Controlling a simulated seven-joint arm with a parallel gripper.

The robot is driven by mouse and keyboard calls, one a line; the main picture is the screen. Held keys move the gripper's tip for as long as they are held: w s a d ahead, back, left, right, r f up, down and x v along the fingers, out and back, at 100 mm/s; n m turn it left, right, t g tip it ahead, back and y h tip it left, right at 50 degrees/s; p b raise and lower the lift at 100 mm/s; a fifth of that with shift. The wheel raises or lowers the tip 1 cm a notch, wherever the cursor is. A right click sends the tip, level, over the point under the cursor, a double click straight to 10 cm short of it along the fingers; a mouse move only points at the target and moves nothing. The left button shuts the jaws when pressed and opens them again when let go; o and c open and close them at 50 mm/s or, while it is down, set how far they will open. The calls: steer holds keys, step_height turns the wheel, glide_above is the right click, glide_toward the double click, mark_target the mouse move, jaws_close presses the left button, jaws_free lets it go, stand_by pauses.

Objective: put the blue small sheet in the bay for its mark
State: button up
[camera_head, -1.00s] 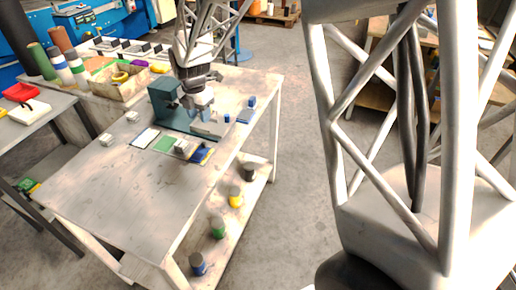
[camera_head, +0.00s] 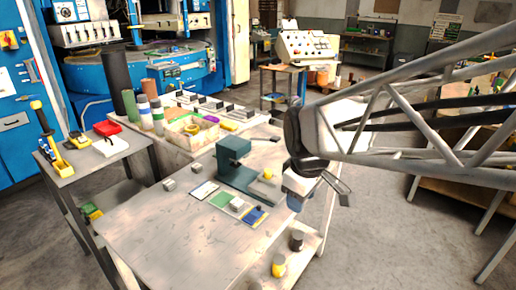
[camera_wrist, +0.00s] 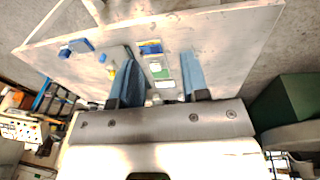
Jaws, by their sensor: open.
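A small blue sheet (camera_head: 254,217) with a little yellow on it lies flat on the work table (camera_head: 190,235), at the near right end of a row of sheets. It also shows in the wrist view (camera_wrist: 150,47), at the end of the same row. Beside it lie a green sheet (camera_head: 220,200) and a white sheet (camera_head: 204,190). A pale block (camera_head: 237,204) sits by the green sheet. My gripper (camera_head: 320,200) is open and apart from the sheets, toward the table's right edge. I cannot make out which bay bears the sheet's mark.
A teal press (camera_head: 233,163) stands behind the sheets, with a yellow piece (camera_head: 267,174) at its base. Blue blocks (camera_wrist: 82,45) lie on the table in the wrist view. Small pale blocks (camera_head: 168,184) stand left of the row. The table's near left is clear.

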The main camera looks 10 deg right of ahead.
steer(key=s+d+m, duration=0.1)
steer(key=s+m, duration=0.7)
steer(key=s, duration=0.4)
steer(key=shift+d+m+t, duration=0.2)
steer(key=shift+m+t, duration=0.2)
